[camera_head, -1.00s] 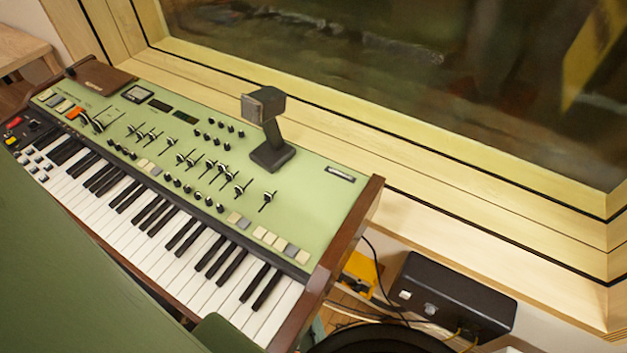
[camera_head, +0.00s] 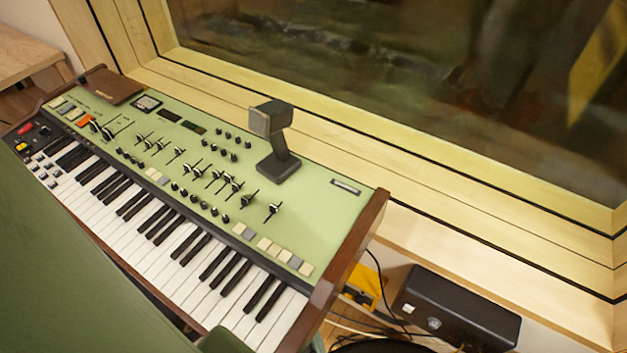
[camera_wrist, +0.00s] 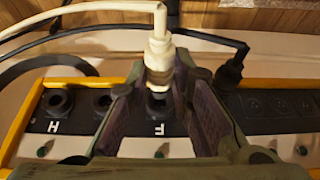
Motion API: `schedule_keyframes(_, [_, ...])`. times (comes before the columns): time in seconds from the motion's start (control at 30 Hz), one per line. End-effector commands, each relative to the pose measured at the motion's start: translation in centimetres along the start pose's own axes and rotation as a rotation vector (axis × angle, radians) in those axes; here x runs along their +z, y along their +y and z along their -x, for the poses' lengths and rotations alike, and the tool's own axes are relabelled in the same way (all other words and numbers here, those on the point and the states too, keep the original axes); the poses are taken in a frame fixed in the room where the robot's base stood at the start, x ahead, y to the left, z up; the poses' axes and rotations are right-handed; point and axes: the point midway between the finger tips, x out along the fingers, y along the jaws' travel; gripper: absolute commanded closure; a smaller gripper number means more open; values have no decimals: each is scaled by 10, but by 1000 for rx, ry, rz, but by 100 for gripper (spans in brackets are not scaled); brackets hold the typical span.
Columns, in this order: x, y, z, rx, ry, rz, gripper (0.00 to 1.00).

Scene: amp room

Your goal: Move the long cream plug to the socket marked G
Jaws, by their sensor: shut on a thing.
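The cream plug (camera_wrist: 159,58), with a cream cable running up from it and off to the left, stands upright between the fingers of my gripper (camera_wrist: 168,76) in the wrist view. My gripper is shut on it. The plug is over the socket marked F (camera_wrist: 157,108); I cannot tell whether its tip is in that socket. The socket marked H (camera_wrist: 58,101) is at the left. An unlabelled-looking empty socket (camera_wrist: 103,101) lies between H and F; my left finger covers the place below it, and no G mark shows.
A black plug (camera_wrist: 231,72) with a black cable stands close right of my gripper. The socket strip has a yellow edge (camera_wrist: 22,122). The head view shows a green keyboard (camera_head: 320,205), a black box (camera_head: 455,308) and loose cables, but not my gripper.

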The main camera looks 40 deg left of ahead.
Motion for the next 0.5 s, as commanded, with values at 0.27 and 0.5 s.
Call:
schedule_keyframes(0.27, [1,0,1,0,0,0,100])
schedule_keyframes(0.5, [9,0,5,0,1,1,100])
